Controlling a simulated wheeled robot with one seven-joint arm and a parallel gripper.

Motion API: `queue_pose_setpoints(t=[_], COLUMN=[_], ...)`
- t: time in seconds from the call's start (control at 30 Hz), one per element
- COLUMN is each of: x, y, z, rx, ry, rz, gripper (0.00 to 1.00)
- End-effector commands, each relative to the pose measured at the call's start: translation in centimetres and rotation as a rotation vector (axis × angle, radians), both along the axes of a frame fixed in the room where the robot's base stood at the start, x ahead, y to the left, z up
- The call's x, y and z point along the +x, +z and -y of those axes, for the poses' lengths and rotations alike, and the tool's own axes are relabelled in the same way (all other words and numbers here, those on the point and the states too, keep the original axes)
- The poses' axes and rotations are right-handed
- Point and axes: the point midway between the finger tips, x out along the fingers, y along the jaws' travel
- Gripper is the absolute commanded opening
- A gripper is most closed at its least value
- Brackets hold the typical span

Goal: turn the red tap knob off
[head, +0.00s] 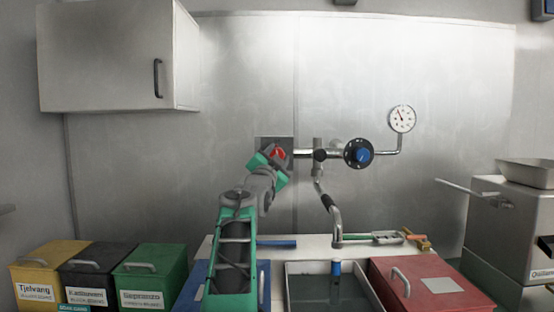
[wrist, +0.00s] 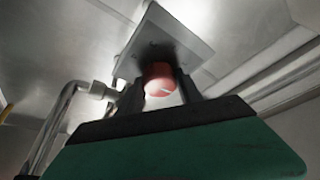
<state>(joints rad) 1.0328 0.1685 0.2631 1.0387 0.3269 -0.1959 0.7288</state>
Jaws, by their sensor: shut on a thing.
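The red tap knob (head: 278,153) is on the wall plate, at the left end of the chrome pipe. My gripper (head: 272,160) reaches up to it from below and covers part of it. In the wrist view the red knob (wrist: 160,82) sits between my two dark fingers, and my gripper (wrist: 160,88) is shut on it. A pale line shows on the knob's face. Behind it is the square metal plate (wrist: 150,38). The knob's far side is hidden.
A blue knob (head: 362,154) and a gauge (head: 402,118) are to the right on the same pipe. A curved spout (head: 333,212) hangs over the sink (head: 312,290). Lidded bins stand low on the left, a red box (head: 430,287) right. A cabinet (head: 110,55) hangs upper left.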

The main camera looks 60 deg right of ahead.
Motion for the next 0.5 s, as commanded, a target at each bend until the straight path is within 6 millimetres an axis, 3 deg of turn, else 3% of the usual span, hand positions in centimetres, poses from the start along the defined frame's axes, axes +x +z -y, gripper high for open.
queue_pose_setpoints(t=[0.5], x=[-0.03], y=[0.16], z=[-0.02], rx=[0.034], ry=[0.000], rz=[0.072], gripper=[0.02])
